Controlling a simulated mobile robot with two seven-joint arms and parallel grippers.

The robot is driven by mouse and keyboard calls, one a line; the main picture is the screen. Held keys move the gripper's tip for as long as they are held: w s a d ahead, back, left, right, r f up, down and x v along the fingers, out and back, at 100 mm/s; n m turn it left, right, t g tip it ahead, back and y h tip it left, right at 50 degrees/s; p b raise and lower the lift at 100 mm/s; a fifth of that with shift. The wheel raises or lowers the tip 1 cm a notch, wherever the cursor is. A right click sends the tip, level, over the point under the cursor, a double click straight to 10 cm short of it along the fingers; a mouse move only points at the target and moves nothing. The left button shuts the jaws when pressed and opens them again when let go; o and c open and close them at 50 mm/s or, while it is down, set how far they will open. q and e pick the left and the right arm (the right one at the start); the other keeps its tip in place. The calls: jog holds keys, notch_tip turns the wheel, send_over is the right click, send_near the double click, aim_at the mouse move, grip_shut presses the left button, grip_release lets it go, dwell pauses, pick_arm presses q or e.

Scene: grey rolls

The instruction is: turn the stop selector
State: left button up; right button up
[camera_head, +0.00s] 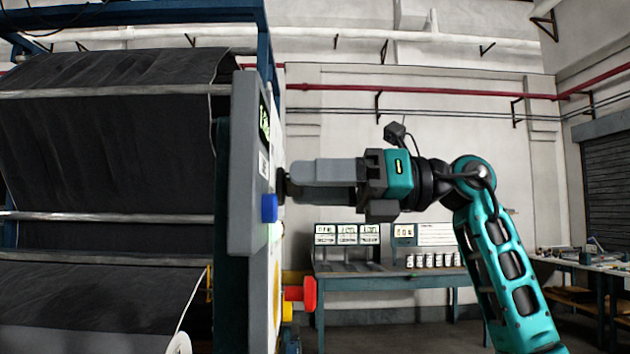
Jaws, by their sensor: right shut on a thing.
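The stop selector (283,186) looks like a small dark knob on the face of the grey control panel (242,160), seen nearly edge-on. My right gripper (291,183) reaches in from the right, level, with its fingertips at the panel face, shut on the knob. The fingers hide most of the knob, so its turn position cannot be told. A blue button (269,208) sits just below the fingertips. A red button (301,293) sticks out lower down on the panel side. My left gripper is not in view.
A machine with grey fabric rolls (110,150) fills the left side. A bench (400,280) with displays and several small white cups stands behind my right arm. Another table (590,266) is at the far right. Open space surrounds my forearm.

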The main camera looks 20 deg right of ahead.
jog(key=n, duration=0.5)
jog(key=shift+f+n, duration=0.1)
jog(key=shift+n, duration=0.2)
dwell(0.4)
jog(key=o, duration=1)
jog(key=shift+o, duration=0.2)
jog(key=b+v, duration=0.1)
jog(key=v, duration=1.2)
